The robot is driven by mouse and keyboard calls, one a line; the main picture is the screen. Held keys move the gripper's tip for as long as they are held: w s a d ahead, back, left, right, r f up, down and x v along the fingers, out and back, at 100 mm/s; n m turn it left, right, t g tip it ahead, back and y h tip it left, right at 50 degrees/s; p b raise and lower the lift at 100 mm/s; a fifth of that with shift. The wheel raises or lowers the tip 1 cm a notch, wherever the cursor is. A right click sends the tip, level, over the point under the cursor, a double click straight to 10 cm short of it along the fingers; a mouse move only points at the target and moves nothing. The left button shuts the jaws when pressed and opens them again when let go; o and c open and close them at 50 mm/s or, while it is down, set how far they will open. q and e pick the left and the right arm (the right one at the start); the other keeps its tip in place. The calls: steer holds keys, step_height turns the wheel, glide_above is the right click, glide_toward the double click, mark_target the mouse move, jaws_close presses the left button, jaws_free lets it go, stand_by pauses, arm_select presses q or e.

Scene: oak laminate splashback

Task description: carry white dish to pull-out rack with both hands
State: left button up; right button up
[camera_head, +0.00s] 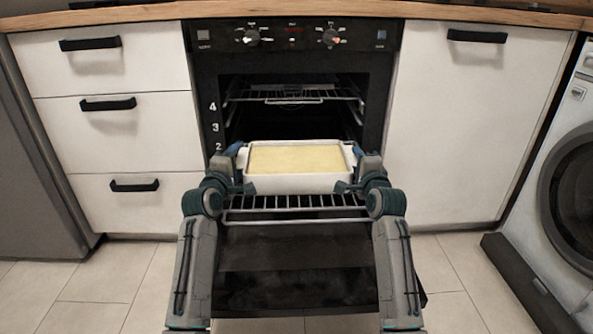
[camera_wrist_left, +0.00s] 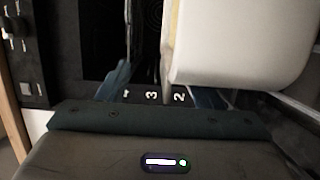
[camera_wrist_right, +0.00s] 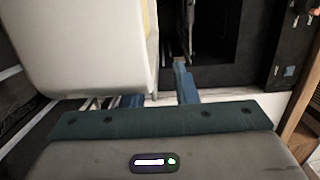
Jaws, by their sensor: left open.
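The white dish (camera_head: 300,184) with a pale yellow filling is level over the pull-out rack (camera_head: 290,203), at the front of the open oven. It appears to rest on the rack; the contact is hidden. My left gripper (camera_head: 240,168) is at the dish's left end. In the left wrist view its fingers (camera_wrist_left: 162,90) are apart, on either side of the dish's edge. My right gripper (camera_head: 352,168) is at the right end. In the right wrist view its fingers (camera_wrist_right: 160,92) are apart, with a gap beside the dish's rim (camera_wrist_right: 152,45).
The oven door (camera_head: 295,270) is folded down below the rack. An upper rack (camera_head: 290,93) is inside the oven. White drawers (camera_head: 120,140) stand left, a white cabinet (camera_head: 475,130) right, and a washing machine (camera_head: 560,190) far right.

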arm_select(q)
steer(key=v, duration=0.7)
steer(key=shift+s+a, duration=0.1)
steer(key=shift+s, duration=0.15)
arm_select(e)
steer(key=o, duration=0.8)
steer(key=s+d, duration=0.1)
steer(key=d, duration=0.6)
steer(key=shift+s, duration=0.1)
